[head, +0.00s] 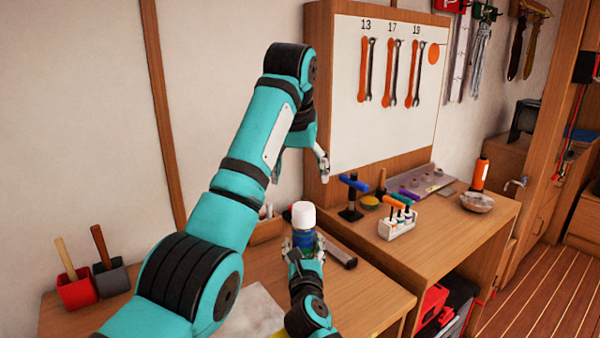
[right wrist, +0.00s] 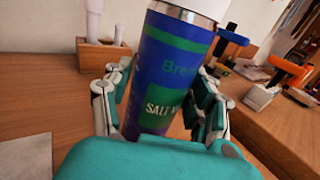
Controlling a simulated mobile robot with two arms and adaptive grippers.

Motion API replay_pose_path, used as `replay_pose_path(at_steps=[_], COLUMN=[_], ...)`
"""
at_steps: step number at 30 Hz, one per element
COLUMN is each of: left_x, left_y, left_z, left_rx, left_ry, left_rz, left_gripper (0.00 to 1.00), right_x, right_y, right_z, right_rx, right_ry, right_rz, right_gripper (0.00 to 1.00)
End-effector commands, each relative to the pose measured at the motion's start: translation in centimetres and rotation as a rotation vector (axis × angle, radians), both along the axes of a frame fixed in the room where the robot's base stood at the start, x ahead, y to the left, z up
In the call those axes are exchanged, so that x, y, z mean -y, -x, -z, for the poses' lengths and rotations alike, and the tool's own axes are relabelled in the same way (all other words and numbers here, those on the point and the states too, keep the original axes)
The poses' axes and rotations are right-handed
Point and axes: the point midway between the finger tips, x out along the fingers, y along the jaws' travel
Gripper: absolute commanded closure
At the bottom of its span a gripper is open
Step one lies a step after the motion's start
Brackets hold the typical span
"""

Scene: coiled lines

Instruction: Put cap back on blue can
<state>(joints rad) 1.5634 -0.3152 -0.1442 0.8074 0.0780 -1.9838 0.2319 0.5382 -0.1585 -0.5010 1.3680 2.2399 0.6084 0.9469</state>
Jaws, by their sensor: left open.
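The blue can (head: 304,241) stands upright in my right gripper (head: 304,252). A white cap (head: 303,214) sits on its top in the head view; I cannot tell whether it is fully seated. My right gripper's fingers (right wrist: 160,100) press on both sides of the can. My left gripper (head: 300,168) is open and empty, with its fingers pointing down a little above the cap.
A white holder (head: 397,228) with several coloured-handle tools stands on the bench to the right, near a blue-handled tool (head: 353,190). Red (head: 75,290) and grey (head: 112,278) bins stand at the left. A tool board (head: 385,110) rises behind. Bare benchtop lies at front right.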

Motion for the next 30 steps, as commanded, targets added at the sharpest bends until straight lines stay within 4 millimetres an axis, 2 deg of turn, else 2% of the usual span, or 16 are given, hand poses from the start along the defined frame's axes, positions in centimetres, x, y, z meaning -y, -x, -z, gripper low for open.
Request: replay_pose_path(at_steps=[1, 3, 14, 17, 24, 30], left_x=[0.0, 0.0, 0.0, 0.0, 0.0, 0.0], left_y=[0.0, 0.0, 0.0, 0.0, 0.0, 0.0], left_z=[0.0, 0.0, 0.0, 0.0, 0.0, 0.0], left_rx=[0.0, 0.0, 0.0, 0.0, 0.0, 0.0], left_ry=[0.0, 0.0, 0.0, 0.0, 0.0, 0.0], left_rz=[0.0, 0.0, 0.0, 0.0, 0.0, 0.0], left_gripper=[0.24, 0.24, 0.24, 0.24, 0.24, 0.24], right_x=[0.0, 0.0, 0.0, 0.0, 0.3, 0.4], right_y=[0.0, 0.0, 0.5, 1.6, 6.7, 10.3], right_z=[0.0, 0.0, 0.1, 0.1, 0.2, 0.1], right_rx=[0.0, 0.0, -0.001, -0.001, -0.002, -0.002], right_ry=[0.0, 0.0, 0.0, -0.002, -0.003, -0.001], right_rz=[0.0, 0.0, -0.001, -0.001, -0.001, -0.001], right_gripper=[0.33, 0.24, 0.24, 0.24, 0.24, 0.24])
